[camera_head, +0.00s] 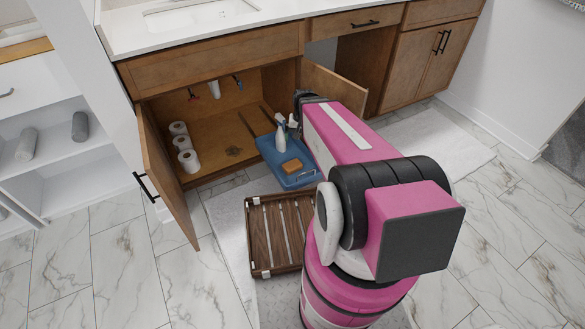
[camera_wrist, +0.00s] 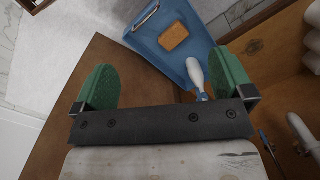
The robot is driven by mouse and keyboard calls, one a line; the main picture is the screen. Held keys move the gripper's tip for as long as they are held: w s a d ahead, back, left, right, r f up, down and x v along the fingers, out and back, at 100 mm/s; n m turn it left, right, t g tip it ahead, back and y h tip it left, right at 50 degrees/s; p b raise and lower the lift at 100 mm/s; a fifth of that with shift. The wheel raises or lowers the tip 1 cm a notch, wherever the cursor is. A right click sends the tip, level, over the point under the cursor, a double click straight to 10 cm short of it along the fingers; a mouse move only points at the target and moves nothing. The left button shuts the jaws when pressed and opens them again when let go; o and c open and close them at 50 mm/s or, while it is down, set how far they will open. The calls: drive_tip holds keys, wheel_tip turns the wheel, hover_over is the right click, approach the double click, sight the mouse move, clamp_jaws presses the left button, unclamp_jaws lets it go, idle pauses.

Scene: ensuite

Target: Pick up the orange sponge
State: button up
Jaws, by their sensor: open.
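The orange sponge (camera_head: 292,166) lies on a blue tray (camera_head: 305,180) that sits at the front of the open cabinet under the sink. In the wrist view the sponge (camera_wrist: 173,37) shows flat on the tray (camera_wrist: 150,47), beyond my gripper. My gripper (camera_wrist: 165,78) is open, with its green pads wide apart and nothing between them. It is apart from the sponge. In the head view my arm hides the gripper fingers.
A white and blue spray bottle (camera_head: 281,135) stands on the tray beside the sponge; it shows near the right pad in the wrist view (camera_wrist: 195,74). Toilet rolls (camera_head: 184,145) stand left in the cabinet. Open doors (camera_head: 165,170) flank it. A wooden slatted mat (camera_head: 264,232) lies in front.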

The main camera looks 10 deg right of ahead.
drive_tip(key=w+d+f+m+y, duration=0.2)
drive_tip(key=w+f+m, duration=0.3)
drive_tip(key=w+f, duration=0.6)
drive_tip(key=m+g+y, duration=0.1)
drive_tip(key=m, duration=0.5)
approach(293, 164)
drive_tip(key=shift+s+d+f, duration=0.1)
drive_tip(key=shift+d+f, duration=0.05)
drive_tip(key=shift+f, duration=0.05)
drive_tip(key=x, duration=0.5)
drive_tip(key=shift+r, duration=0.1)
drive_tip(key=x, duration=0.4)
drive_tip(key=shift+a, duration=0.35)
drive_tip(key=shift+a+f, duration=0.15)
drive_tip(key=shift+f, duration=0.3)
drive_tip(key=shift+f, duration=0.2)
drive_tip(key=c, duration=1.1)
